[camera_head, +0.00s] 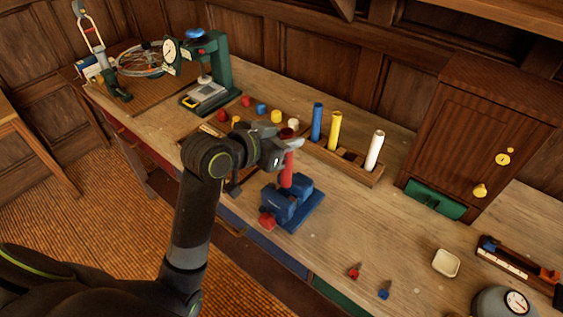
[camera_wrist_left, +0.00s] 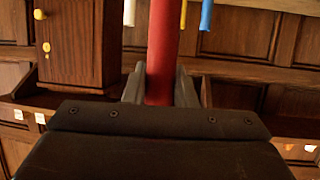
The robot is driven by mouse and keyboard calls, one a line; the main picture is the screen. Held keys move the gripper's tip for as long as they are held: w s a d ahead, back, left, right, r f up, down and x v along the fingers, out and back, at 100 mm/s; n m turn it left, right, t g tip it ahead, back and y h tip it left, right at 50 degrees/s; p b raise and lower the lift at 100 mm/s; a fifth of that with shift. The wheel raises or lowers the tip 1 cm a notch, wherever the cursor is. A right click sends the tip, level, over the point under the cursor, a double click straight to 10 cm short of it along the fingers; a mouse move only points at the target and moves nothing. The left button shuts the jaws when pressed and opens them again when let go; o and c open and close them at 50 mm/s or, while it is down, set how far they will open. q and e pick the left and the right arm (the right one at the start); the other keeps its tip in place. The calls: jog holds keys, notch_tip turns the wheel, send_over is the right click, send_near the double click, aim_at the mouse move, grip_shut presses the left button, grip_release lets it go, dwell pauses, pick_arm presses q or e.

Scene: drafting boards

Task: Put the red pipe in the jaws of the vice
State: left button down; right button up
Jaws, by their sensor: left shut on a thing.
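The red pipe (camera_head: 287,172) stands about upright in the head view, directly above the blue vice (camera_head: 291,205). Its lower end meets the top of the vice at the jaws; I cannot tell whether it is between them or just over them. My left gripper (camera_head: 289,146) is shut on the pipe's upper part. In the left wrist view the red pipe (camera_wrist_left: 163,50) runs between the two fingers (camera_wrist_left: 160,92). My right gripper is not in view.
A wooden rack (camera_head: 345,167) behind the vice holds blue, yellow and white pipes. A wooden cabinet (camera_head: 470,135) stands to the right. Small coloured pieces lie behind my gripper. A white dish (camera_head: 446,263) and small red and blue pieces lie at the front right.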

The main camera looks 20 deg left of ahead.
pick_arm(q)
notch_tip(320, 180, down, 5)
dwell(0.3)
jog(key=shift+f, duration=0.1)
jog(key=shift+f, duration=0.15)
jog(key=c, duration=1.2)
grip_release()
jog(key=shift+o, duration=0.2)
